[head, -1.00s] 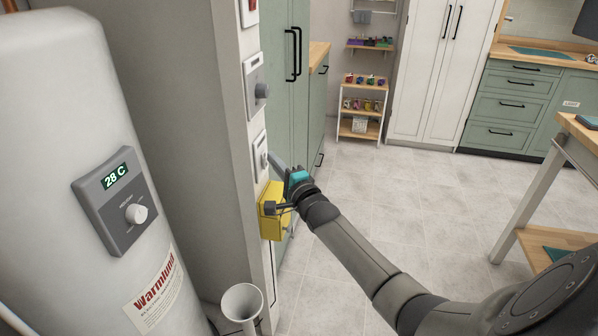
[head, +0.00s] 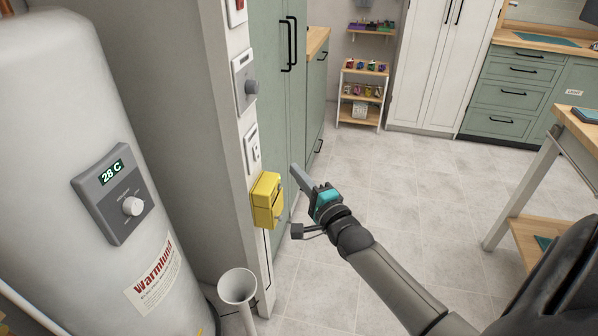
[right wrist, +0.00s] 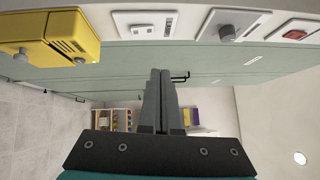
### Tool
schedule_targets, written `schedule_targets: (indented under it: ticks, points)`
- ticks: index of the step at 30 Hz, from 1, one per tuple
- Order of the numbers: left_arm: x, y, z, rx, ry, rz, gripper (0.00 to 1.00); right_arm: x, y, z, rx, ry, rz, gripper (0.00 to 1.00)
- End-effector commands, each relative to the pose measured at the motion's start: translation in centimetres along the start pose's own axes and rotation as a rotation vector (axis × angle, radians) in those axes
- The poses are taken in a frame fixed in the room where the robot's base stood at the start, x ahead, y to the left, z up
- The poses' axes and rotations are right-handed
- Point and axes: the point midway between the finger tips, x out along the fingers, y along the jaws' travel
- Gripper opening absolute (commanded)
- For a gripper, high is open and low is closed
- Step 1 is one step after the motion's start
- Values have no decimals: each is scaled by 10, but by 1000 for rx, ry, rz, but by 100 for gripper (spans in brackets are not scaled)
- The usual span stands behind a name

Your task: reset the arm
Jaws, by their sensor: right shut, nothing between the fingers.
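My right gripper (head: 299,176) is in the middle of the head view, just right of the wall edge and apart from it. Its fingers are shut and empty. In the right wrist view the two fingers (right wrist: 161,88) lie together with nothing between them. My left gripper is in neither view.
A yellow box (head: 267,201) is mounted on the wall edge, left of my right gripper. Above it are a white switch (head: 253,148) and a grey knob panel (head: 246,84). A boiler reading 28 C (head: 112,172) stands left. A wooden-topped table (head: 580,130) is at right; the tiled floor between is clear.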

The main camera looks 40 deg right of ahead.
Motion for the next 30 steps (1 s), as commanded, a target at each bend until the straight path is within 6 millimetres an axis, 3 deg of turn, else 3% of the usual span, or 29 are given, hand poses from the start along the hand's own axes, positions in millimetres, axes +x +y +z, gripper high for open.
schedule_targets:
  ticks: [20, 23, 26, 30]
  points:
    - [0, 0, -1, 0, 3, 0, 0, -3, 5, 0, -10, 2, 11, 0]
    - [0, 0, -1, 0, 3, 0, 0, -10, 32, -1, -72, 8, 72, 0]
    - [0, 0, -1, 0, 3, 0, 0, -27, 86, 0, -204, 3, 199, 0]
    - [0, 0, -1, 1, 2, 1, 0, -74, 181, 5, -459, -59, 434, 0]
